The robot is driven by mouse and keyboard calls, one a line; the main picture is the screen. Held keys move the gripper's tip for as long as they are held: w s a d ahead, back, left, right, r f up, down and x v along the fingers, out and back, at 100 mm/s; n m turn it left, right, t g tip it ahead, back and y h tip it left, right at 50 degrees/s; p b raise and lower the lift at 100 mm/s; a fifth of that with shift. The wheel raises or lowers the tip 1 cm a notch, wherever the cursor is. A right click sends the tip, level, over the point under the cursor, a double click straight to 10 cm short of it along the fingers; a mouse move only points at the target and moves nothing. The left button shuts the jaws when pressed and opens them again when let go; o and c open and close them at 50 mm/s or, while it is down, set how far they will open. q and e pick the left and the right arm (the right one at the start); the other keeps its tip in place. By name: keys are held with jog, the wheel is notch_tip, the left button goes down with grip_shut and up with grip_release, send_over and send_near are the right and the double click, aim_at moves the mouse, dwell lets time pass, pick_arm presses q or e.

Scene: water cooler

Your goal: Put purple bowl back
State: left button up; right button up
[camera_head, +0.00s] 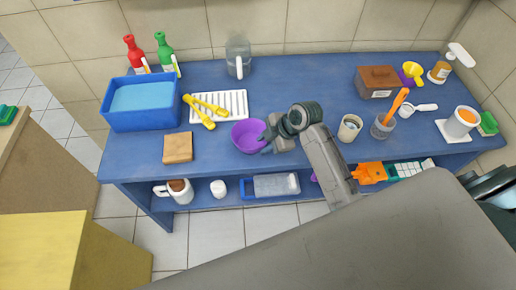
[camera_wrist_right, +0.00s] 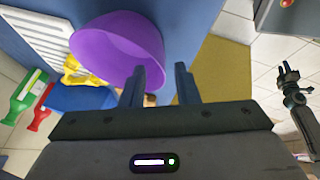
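The purple bowl (camera_head: 248,133) is near the front edge of the blue table, upright in the head view. It also shows large in the right wrist view (camera_wrist_right: 115,42). My right gripper (camera_head: 268,143) is at the bowl's right side. In the right wrist view its two fingers (camera_wrist_right: 160,72) are apart, with the bowl's near rim by their tips. I cannot tell whether they touch the bowl. A dark gripper at the right of the wrist view (camera_wrist_right: 289,78) looks like my left one; its opening is too small to judge.
Left of the bowl are a wooden block (camera_head: 178,148), a white rack (camera_head: 232,104) with yellow tongs (camera_head: 205,108), and a blue bin (camera_head: 140,121). A beige cup (camera_head: 349,128) stands to the right. A lower shelf (camera_head: 215,203) holds mugs and a clear container.

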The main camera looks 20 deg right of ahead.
jog(key=v, duration=0.6)
jog(key=shift+s+d+r+b, duration=0.15)
jog(key=shift+r+b, duration=0.2)
jog(key=shift+b, duration=0.05)
